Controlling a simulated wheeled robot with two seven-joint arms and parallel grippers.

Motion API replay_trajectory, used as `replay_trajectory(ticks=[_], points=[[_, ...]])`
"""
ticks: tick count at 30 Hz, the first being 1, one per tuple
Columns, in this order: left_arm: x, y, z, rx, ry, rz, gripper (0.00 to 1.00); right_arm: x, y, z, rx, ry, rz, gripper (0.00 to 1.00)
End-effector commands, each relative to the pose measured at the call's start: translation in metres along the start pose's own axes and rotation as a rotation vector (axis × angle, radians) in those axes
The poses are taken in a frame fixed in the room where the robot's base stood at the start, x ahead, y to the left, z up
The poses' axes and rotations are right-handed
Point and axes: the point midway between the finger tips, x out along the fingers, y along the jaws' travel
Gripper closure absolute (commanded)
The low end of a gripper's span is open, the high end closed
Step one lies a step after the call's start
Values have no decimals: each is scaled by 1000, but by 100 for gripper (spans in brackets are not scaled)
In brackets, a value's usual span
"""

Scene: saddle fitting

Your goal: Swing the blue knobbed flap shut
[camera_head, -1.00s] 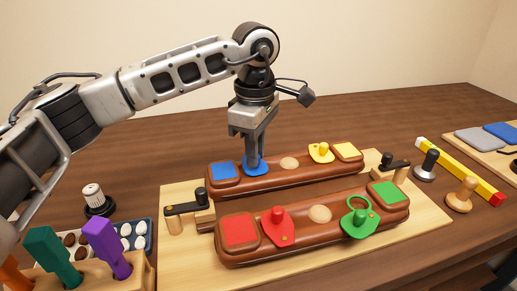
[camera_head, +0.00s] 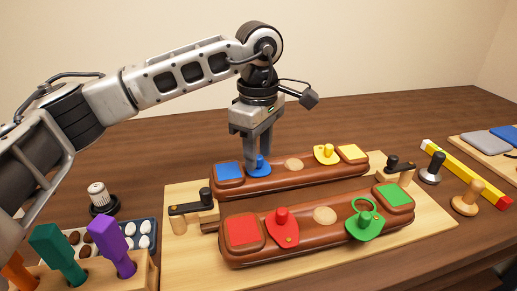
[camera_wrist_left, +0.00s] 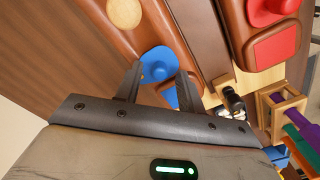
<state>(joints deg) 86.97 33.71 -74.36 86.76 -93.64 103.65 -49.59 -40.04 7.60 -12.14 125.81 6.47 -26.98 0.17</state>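The blue flap (camera_head: 260,170) with its upright round knob lies on the rear brown leather bar (camera_head: 310,178), between a blue square pad (camera_head: 228,172) and a cream disc (camera_head: 293,165). No blue ring shows beside it. The flap also shows in the left wrist view (camera_wrist_left: 157,65), just beyond the fingertips. My left gripper (camera_head: 258,158) is open and points down at the flap, its two fingers apart around or just above the knob. The knob looks free of both fingers. The near finger hides part of the flap's left side. My right gripper is not in view.
The front bar carries a red flap (camera_head: 282,230) and a green flap (camera_head: 364,224) with a green ring beside it. A yellow flap (camera_head: 326,155) is on the rear bar. Black-handled clamps (camera_head: 190,209) (camera_head: 400,166) stand at the ends. Coloured handles (camera_head: 112,245) stand front left.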

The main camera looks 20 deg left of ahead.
Motion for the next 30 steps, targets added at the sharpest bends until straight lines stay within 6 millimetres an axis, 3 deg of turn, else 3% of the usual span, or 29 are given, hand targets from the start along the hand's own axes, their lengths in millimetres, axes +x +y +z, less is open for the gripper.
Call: replay_trajectory(ticks=[6, 11, 24, 30], points=[[0, 0, 0, 0, 0, -2, 61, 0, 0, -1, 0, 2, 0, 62], [-17, 0, 0, 0, 0, 0, 61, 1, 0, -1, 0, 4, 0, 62], [-122, 0, 0, -1, 1, 2, 61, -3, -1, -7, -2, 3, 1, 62], [-151, 0, 0, 0, 2, 0, 61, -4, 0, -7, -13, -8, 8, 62]])
